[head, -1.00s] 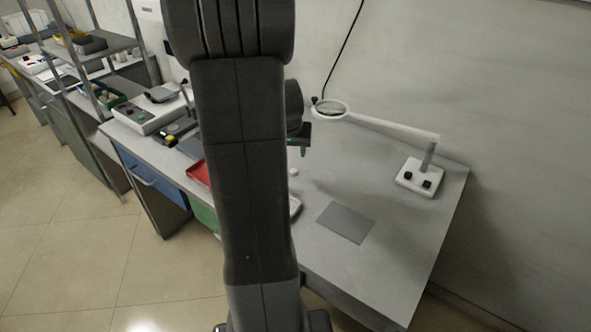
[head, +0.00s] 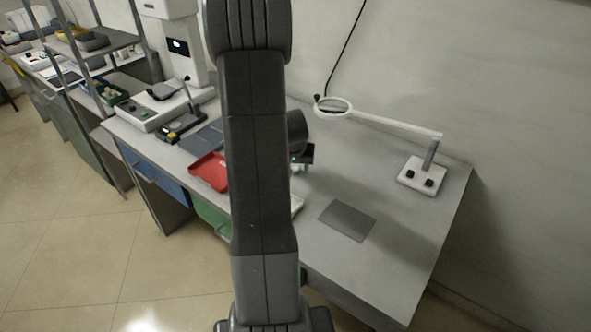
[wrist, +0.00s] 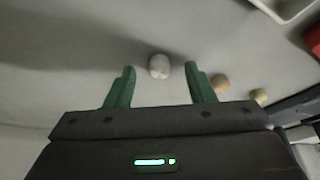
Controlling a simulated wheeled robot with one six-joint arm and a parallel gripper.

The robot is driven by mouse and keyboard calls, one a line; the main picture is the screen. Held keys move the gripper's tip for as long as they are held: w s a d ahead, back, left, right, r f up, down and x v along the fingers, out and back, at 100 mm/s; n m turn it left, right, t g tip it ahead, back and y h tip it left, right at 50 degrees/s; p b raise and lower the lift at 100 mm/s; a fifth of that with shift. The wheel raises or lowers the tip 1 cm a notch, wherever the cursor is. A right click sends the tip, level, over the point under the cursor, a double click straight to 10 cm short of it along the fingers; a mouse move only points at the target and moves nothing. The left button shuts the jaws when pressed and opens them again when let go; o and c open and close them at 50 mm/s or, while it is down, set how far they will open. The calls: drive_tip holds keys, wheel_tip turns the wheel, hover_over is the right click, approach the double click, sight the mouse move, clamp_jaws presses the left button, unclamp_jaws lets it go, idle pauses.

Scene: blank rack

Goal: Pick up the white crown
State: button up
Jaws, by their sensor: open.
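The white crown (wrist: 159,66) is a small rounded white piece on the grey table in the wrist view. It lies between the tips of the two green fingers of my gripper (wrist: 160,78), slightly ahead of them, and no contact shows. My gripper is open and empty. In the head view my gripper (head: 301,166) is low over the table, partly hidden behind my own arm. I cannot make out the crown clearly there.
Two tan pieces, one (wrist: 219,84) just right of the right finger and another (wrist: 260,96) farther right, lie close by. A red tray (head: 209,171), a grey mat (head: 347,220) and a magnifier lamp (head: 421,176) are on the table.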

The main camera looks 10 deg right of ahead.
drive_tip(key=c, duration=1)
drive_tip(key=shift+c, duration=0.3)
drive_tip(key=shift+r, duration=0.1)
